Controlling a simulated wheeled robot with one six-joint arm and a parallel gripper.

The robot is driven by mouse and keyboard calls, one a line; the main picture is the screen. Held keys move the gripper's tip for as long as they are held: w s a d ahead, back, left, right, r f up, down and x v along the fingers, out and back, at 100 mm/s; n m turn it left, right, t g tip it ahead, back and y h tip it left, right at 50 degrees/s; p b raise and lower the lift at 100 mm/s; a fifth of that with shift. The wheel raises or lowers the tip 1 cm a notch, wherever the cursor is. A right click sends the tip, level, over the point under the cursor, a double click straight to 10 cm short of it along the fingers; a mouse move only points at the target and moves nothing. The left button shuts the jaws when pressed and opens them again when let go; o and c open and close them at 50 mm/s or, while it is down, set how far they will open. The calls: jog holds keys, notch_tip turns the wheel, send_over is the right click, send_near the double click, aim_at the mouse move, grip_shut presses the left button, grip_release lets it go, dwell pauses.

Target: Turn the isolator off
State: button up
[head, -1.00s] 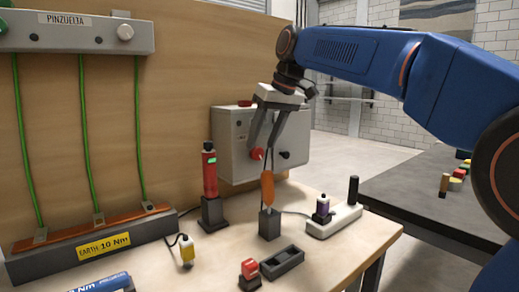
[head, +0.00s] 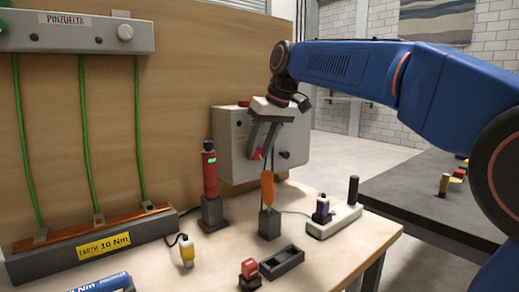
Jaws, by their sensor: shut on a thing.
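The isolator is most likely the grey box (head: 231,146) against the wooden board, with a red knob (head: 258,154) on its front and a small black knob (head: 285,155) to the right. My gripper (head: 260,152) is in front of the box, its two dark fingers pointing down, one on either side of the red knob. It is shut on the red knob, as far as I can see. The fingers hide part of the knob, so its exact angle is unclear. Another red part (head: 243,103) shows on top of the box.
An orange-handled tool (head: 268,190) stands in a dark holder just below my gripper. A red torque tool (head: 209,172) stands to the left. A white strip (head: 334,221) with a purple item is at right. An earth bar (head: 90,245) with green cables is at left.

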jog(key=shift+a+t+h, duration=0.1)
jog(key=shift+t+h, duration=0.3)
jog(key=shift+h, duration=0.1)
jog(key=o, duration=1)
jog(key=v, duration=1.7)
jog(key=shift+s+r, duration=0.1)
jog(key=shift+r, duration=0.1)
jog(key=shift+s, duration=0.15)
